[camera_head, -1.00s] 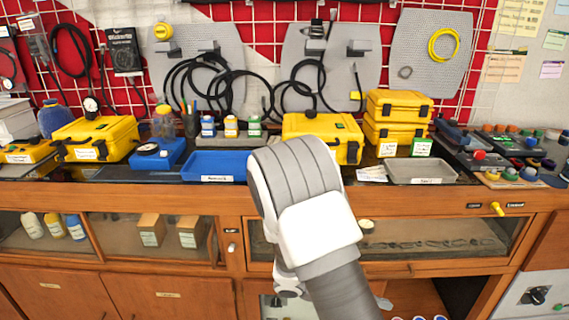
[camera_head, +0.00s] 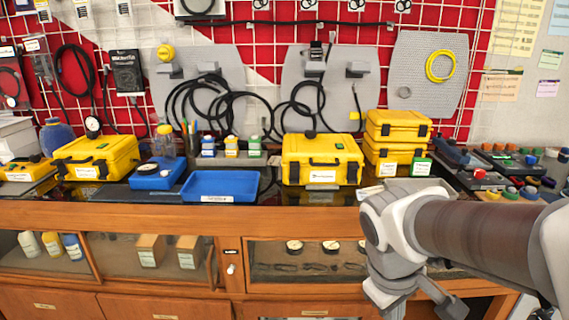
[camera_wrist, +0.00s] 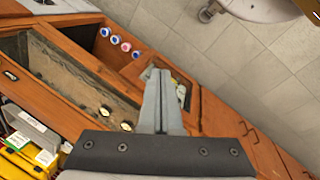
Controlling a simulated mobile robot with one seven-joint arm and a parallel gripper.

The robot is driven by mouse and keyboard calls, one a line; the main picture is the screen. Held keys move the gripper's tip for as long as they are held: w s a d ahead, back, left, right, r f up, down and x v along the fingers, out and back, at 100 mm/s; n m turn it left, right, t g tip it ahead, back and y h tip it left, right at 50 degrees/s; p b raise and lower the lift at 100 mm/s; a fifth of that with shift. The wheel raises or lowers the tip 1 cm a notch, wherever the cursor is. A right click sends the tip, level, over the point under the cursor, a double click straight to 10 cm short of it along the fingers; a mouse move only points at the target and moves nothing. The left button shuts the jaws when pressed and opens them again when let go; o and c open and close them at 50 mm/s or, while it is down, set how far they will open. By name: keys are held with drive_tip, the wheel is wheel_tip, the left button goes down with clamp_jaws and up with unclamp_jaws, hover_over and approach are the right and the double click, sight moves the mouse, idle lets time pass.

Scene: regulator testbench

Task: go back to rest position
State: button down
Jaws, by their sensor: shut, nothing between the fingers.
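My gripper (camera_wrist: 157,75) shows in the wrist view with its two grey fingers together and nothing between them. It hangs over the wooden cabinet front and the tiled floor, apart from any object. In the head view my arm reaches in from the right edge, in front of the right part of the bench. The fingers cannot be made out clearly there.
The wooden bench (camera_head: 150,216) carries yellow cases (camera_head: 322,160), a blue tray (camera_head: 221,184) and small bottles. The glass-fronted compartment (camera_head: 300,266) holds gauges.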

drive_tip(key=s+a+r+m+t+y, duration=0.3)
drive_tip(key=s+r+m+t, duration=0.15)
drive_tip(key=r+m, duration=0.2)
wheel_tip(320, 180, up, 21)
drive_tip(key=n+p, duration=0.1)
drive_tip(key=p, duration=1.9)
drive_tip(key=shift+f+p, duration=0.2)
drive_tip(key=shift+p, duration=0.15)
drive_tip(key=shift+a, duration=0.1)
